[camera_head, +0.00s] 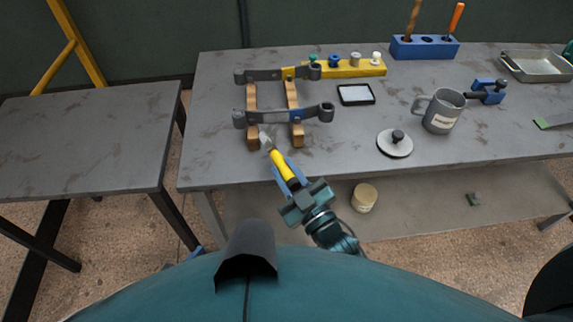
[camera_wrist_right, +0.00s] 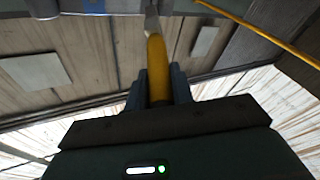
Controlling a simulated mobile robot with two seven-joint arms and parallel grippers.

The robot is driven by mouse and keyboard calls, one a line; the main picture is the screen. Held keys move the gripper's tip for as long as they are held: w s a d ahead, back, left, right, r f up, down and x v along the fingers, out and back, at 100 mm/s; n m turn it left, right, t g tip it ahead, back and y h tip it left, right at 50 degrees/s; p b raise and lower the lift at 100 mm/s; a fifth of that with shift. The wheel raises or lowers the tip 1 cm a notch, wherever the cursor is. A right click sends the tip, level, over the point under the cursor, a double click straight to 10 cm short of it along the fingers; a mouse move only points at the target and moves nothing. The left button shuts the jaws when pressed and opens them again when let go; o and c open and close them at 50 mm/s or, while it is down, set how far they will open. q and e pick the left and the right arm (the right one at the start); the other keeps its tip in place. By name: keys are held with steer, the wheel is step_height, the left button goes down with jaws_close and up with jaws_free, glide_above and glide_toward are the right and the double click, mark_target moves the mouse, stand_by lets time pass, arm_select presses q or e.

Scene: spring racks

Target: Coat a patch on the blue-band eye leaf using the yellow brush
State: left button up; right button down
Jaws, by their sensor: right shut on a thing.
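The blue-band eye leaf (camera_head: 270,117) is a dark grey bar with a rolled eye at each end and a blue band (camera_head: 296,115). It lies across two wooden rails (camera_head: 253,138); part of it shows at the top of the right wrist view (camera_wrist_right: 120,6). My right gripper (camera_head: 290,181) is shut on the yellow brush (camera_head: 280,163). The pale brush tip points at the leaf's near side, between the rails; I cannot tell whether it touches. The brush also shows in the right wrist view (camera_wrist_right: 156,68). Only a small blue part, perhaps of my left gripper (camera_head: 195,252), shows.
A yellow-band leaf (camera_head: 265,75) lies behind on the same rails. A yellow holder (camera_head: 350,69), black-framed pad (camera_head: 356,94), round lid (camera_head: 395,143), grey mug (camera_head: 443,110), blue tool block (camera_head: 425,47) and metal tray (camera_head: 537,66) stand on the bench. The left table (camera_head: 80,140) is bare.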

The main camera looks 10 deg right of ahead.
mark_target(289, 186)
steer(key=shift+s, duration=0.1)
steer(key=shift+s+p, duration=0.65)
steer(key=shift+s, duration=0.75)
